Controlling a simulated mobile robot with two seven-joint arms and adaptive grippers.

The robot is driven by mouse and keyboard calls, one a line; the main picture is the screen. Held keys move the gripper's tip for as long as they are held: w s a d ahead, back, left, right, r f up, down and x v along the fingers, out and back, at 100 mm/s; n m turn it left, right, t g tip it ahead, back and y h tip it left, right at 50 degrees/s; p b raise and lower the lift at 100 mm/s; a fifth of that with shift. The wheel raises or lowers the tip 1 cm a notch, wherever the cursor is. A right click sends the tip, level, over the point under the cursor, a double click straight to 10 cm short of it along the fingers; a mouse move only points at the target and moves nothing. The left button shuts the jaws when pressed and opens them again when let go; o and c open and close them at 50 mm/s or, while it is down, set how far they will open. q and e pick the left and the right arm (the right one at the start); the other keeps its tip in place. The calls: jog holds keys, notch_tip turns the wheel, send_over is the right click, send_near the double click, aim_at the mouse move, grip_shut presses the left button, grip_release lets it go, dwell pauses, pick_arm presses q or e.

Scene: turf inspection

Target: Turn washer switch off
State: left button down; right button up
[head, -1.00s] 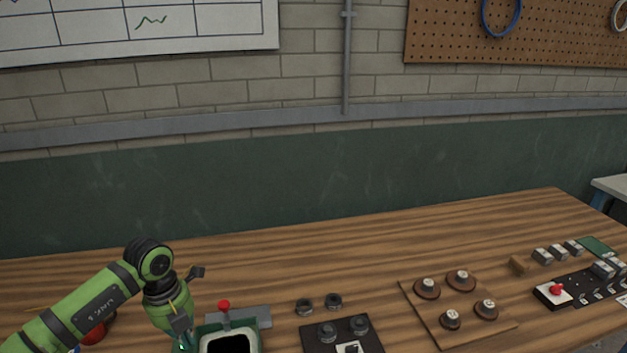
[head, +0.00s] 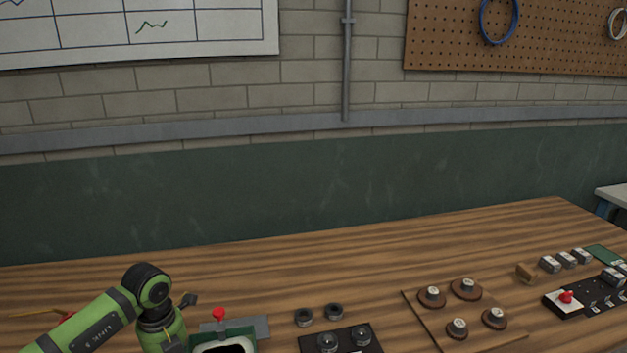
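No thing is clearly marked as the washer switch. A red-topped lever (head: 219,314) stands at a green-rimmed box (head: 236,332) at the bottom, left of centre. A red knob (head: 566,297) sits on a white plate at the left end of a black panel (head: 592,309) at the right. My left arm's green links come in at the bottom left, close to the left of the green-rimmed box. Its gripper is below the bottom edge, so its fingers are hidden. My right gripper is out of view.
A black plate (head: 370,345) with two round parts is cut off at the bottom. Two dark rings (head: 319,315) lie behind it. A wooden board (head: 421,311) bears several round pieces. Small grey blocks (head: 566,259) stand at the right. The back of the table (head: 400,251) is clear.

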pick_arm(q)
jog(key=shift+s+a+p, duration=0.1)
jog(key=shift+s+p, duration=0.25)
jog(key=shift+s, duration=0.15)
dwell(0.8)
jog(key=shift+a+f+b, duration=0.1)
jog(key=shift+a+b, duration=0.15)
jog(key=shift+b, duration=0.05)
jog(key=shift+a, duration=0.15)
jog(key=shift+s+a, duration=0.25)
jog(key=shift+a, duration=0.2)
jog(key=shift+w+a+b, duration=0.1)
jog(key=shift+b, duration=0.25)
jog(key=shift+w+a, duration=0.15)
notch_tip(320, 180, up, 6)
jog(key=p, duration=0.3)
jog(key=shift+p, duration=0.35)
